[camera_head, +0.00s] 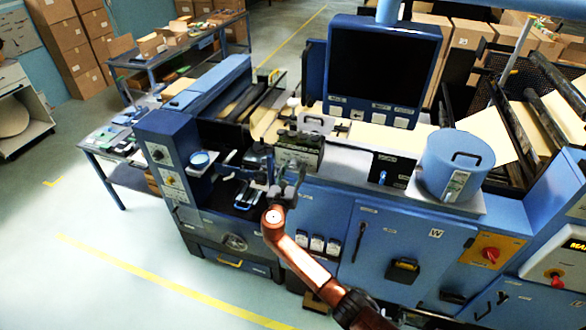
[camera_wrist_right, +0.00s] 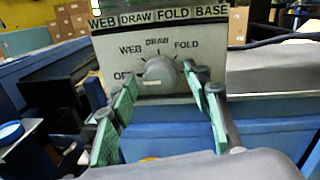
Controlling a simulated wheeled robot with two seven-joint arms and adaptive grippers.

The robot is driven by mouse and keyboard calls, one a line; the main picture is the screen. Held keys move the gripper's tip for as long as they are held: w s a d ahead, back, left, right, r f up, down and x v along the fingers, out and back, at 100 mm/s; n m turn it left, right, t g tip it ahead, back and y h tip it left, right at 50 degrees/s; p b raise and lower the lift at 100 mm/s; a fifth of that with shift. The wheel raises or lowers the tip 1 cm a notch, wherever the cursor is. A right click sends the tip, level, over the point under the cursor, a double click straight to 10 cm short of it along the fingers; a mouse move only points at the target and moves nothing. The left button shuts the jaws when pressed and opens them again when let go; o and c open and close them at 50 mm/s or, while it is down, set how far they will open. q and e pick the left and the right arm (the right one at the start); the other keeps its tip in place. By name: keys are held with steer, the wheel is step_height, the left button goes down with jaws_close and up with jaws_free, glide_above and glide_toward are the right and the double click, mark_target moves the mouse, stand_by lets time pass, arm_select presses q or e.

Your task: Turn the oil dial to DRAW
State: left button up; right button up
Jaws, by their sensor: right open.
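The oil dial (camera_wrist_right: 160,72) is a round grey knob on a pale plate in the right wrist view. OFF, partly covered, WEB, DRAW and FOLD are printed around it, with DRAW at the top. I cannot clearly tell which mark the dial points to. A label strip (camera_wrist_right: 160,17) above reads WEB, DRAW, FOLD, BASE. My right gripper (camera_wrist_right: 162,88) is open, its green-padded fingers on either side of the dial; contact is not clear. In the head view my right gripper (camera_head: 287,186) is in front of the dark dial box (camera_head: 300,150). My left gripper is not in view.
The blue machine carries a dark screen (camera_head: 384,66) behind and a blue lidded canister (camera_head: 455,165) to the right. A blue pillar (camera_head: 167,150) with knobs stands at the left. The floor (camera_head: 110,265) in front at left is clear.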

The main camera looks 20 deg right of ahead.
steer(key=shift+w+d, duration=0.1)
steer(key=shift+w, duration=0.05)
steer(key=shift+c, duration=0.3)
steer(key=c, duration=1.1)
